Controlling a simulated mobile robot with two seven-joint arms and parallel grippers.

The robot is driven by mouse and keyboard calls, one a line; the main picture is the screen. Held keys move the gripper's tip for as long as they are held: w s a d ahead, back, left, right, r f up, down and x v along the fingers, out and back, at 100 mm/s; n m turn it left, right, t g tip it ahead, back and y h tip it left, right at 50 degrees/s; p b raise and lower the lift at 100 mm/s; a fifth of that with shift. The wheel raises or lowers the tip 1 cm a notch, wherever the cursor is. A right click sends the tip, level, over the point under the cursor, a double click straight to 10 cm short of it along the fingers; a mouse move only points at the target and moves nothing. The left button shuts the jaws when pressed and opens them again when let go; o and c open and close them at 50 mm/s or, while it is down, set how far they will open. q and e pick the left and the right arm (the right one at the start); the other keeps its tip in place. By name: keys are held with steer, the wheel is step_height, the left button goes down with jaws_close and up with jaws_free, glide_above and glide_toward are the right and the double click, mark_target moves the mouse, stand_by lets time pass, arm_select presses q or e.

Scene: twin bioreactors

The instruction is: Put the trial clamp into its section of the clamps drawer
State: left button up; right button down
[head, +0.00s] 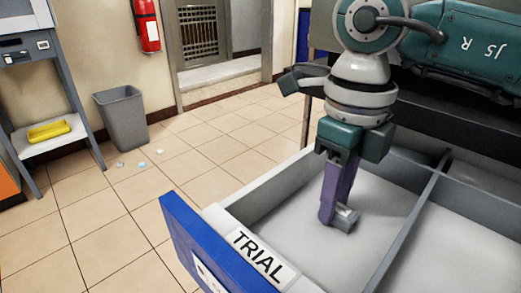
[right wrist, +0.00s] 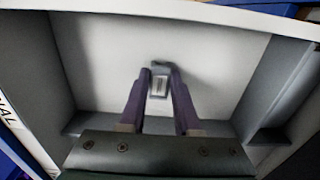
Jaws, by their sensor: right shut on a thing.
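The trial clamp (head: 346,215) is a small grey metal piece held between the purple fingertips of my right gripper (head: 332,214). My right gripper is shut on it and points down into the section labelled TRIAL of the open clamps drawer (head: 228,249). In the right wrist view the clamp (right wrist: 159,86) sits between the two fingertips (right wrist: 160,78), over the pale drawer floor. The clamp is low in the section; I cannot tell whether it touches the floor. The fingers hide part of it. My left gripper is not in view.
A grey divider (head: 405,235) separates the TRIAL section from the section to its right. The visible floor of the TRIAL section is otherwise empty. A grey bin (head: 122,118), a shelf with a yellow object (head: 48,131) and a red extinguisher (head: 146,26) stand farther off.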

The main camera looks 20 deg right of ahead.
steer(key=shift+f, duration=0.2)
steer(key=c, duration=0.6)
jaws_free()
steer(key=shift+r, duration=0.1)
steer(key=shift+r, duration=0.2)
step_height(320, 180, up, 12)
steer(key=p, duration=0.3)
